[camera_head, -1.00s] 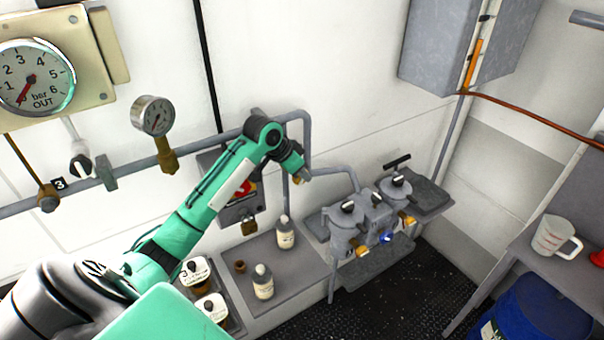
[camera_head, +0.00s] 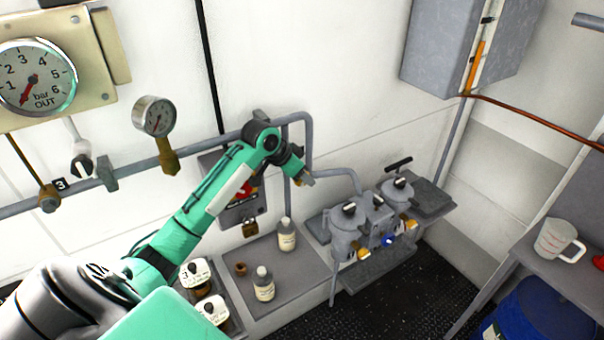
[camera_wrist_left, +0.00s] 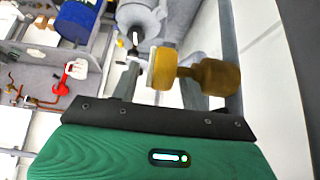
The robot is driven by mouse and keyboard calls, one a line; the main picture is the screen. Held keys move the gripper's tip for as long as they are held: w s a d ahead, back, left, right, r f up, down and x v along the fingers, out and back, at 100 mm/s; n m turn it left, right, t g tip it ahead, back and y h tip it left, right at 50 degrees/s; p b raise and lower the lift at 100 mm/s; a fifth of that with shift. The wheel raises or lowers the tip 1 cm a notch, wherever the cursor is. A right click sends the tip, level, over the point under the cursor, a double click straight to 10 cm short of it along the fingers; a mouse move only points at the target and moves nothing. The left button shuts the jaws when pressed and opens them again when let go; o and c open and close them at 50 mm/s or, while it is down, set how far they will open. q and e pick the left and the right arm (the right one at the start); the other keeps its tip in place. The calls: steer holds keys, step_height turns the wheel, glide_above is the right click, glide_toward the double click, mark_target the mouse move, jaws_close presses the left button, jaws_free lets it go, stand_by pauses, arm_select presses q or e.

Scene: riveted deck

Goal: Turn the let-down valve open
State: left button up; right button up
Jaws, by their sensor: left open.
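My left gripper (camera_head: 309,181) is open at the end of the green arm, in front of the wall pipe and above and left of the grey twin-pot unit (camera_head: 345,238). In the left wrist view a yellow round knob (camera_wrist_left: 164,68) on a dark brass body (camera_wrist_left: 217,76) lies at my left gripper (camera_wrist_left: 160,88), by its grey fingers. The brass body meets a grey pipe. This looks like a valve, but no label on it is readable. It is hidden in the head view, and I cannot tell whether the fingers touch the knob. My right gripper is out of view.
A grey pipe (camera_head: 305,130) bends down behind my wrist. Bottles (camera_head: 286,235) stand on a grey ledge below. A brass-stemmed gauge (camera_head: 153,116) is on the left. A jug (camera_head: 556,239) stands on the right shelf above a blue drum (camera_head: 540,308).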

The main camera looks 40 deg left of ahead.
arm_select(q)
steer(key=b+v, duration=0.3)
steer(key=v, duration=0.4)
steer(key=shift+r, duration=0.2)
steer(key=shift+a, duration=0.1)
